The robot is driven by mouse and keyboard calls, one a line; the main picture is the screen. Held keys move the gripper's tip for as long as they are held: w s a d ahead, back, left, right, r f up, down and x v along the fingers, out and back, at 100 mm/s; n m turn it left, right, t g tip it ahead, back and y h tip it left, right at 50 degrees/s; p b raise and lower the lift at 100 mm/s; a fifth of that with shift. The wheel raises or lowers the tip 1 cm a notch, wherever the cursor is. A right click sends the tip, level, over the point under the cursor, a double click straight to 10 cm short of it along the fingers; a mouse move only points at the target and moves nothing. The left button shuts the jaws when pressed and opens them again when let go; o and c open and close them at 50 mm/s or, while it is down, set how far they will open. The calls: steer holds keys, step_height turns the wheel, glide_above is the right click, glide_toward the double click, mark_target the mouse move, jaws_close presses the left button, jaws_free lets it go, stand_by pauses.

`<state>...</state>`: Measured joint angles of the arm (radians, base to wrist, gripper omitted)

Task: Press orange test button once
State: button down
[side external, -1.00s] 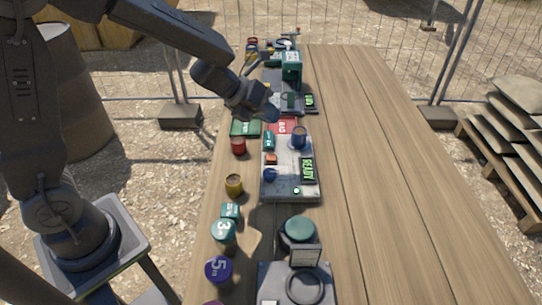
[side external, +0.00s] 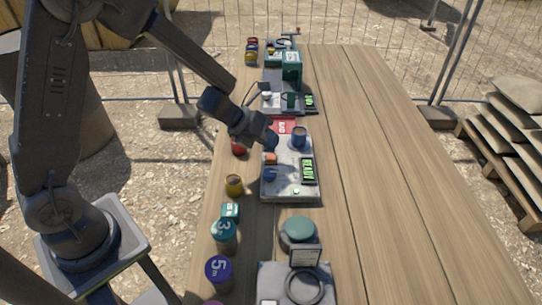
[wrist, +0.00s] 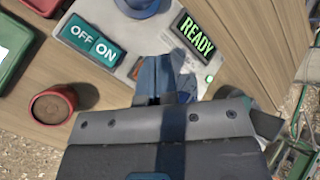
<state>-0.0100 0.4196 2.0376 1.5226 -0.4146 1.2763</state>
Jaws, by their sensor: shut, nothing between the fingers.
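The orange test button (side external: 270,159) sits on the grey test unit (side external: 287,186), near its left edge. In the wrist view only a sliver of orange (wrist: 138,68) shows beside my fingers; the rest is hidden. My gripper (side external: 271,139) has blue fingertips and is shut and empty. It hangs over the unit, a little behind the button in the side view, apparently above it. Its fingers also show in the wrist view (wrist: 163,78). The unit's display (wrist: 195,36) reads READY in green, and a small green light (wrist: 210,78) is beside it.
A teal OFF/ON switch (wrist: 92,40) and a blue cup-like part (side external: 299,137) are on the unit, close to my gripper. A blue knob (side external: 270,175) stands in front of the button. Red (side external: 239,148) and yellow (side external: 234,185) cans stand left. The table's right side is clear.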

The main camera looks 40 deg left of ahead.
mark_target(270, 155)
steer(key=shift+f, duration=0.65)
steer(key=shift+f, duration=0.15)
stand_by(1.5)
steer(key=shift+f, duration=0.25)
steer(key=shift+f, duration=0.5)
stand_by(1.0)
steer(key=shift+r, duration=0.95)
steer(key=shift+r, duration=2.5)
